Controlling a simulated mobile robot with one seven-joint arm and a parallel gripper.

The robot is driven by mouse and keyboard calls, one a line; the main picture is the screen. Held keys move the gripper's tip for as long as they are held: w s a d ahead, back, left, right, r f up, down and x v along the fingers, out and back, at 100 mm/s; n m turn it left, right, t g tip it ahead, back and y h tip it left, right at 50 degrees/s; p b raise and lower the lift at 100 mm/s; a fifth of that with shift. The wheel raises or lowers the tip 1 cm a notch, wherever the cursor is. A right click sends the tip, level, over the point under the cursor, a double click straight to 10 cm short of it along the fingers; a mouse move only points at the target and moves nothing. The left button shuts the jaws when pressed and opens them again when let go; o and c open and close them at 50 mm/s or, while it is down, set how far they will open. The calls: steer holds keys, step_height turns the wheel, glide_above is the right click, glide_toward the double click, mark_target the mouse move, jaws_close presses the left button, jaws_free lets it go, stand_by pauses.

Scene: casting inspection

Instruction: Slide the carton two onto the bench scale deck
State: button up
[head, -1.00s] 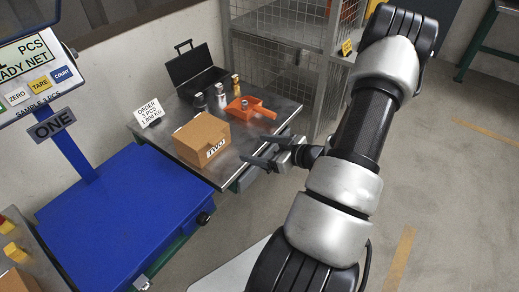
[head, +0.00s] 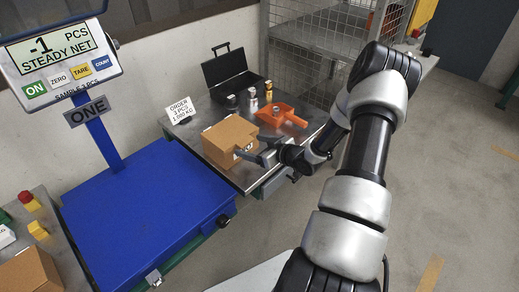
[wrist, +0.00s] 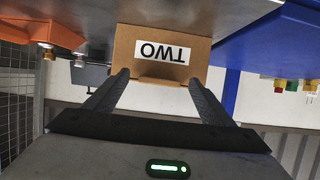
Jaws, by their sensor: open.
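Carton two (head: 222,139) is a brown box on the metal bench top, close to its left edge. In the wrist view carton two (wrist: 124,45) fills the space ahead of the fingertips, its white TWO label upside down. My gripper (head: 251,148) is open and empty at the carton's labelled face; its fingers (wrist: 159,82) point at that face. I cannot tell whether the tips touch it. The bench scale's blue deck (head: 150,205) lies left of the carton and is bare. Part of the blue scale (wrist: 275,38) shows at the right in the wrist view.
The scale display (head: 55,48) reads -1 PCS, STEADY NET. An order card (head: 180,110), an open black case (head: 235,75), small bottles (head: 253,100) and an orange scoop (head: 282,115) stand behind the carton. Another brown carton (head: 30,272) is at the lower left.

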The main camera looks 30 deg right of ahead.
steer(key=shift+w+a, duration=0.1)
steer(key=shift+w, duration=0.1)
steer(key=shift+c, duration=0.3)
steer(key=c, duration=1.2)
steer(key=shift+s+a, duration=2.15)
steer(key=shift+a, duration=3.75)
steer(key=shift+s+a, duration=2.15)
steer(key=shift+a, duration=3.7)
steer(key=shift+s+a, duration=2.15)
steer(key=shift+a, duration=3.75)
steer(key=o, duration=1.2)
steer(key=shift+d, duration=0.1)
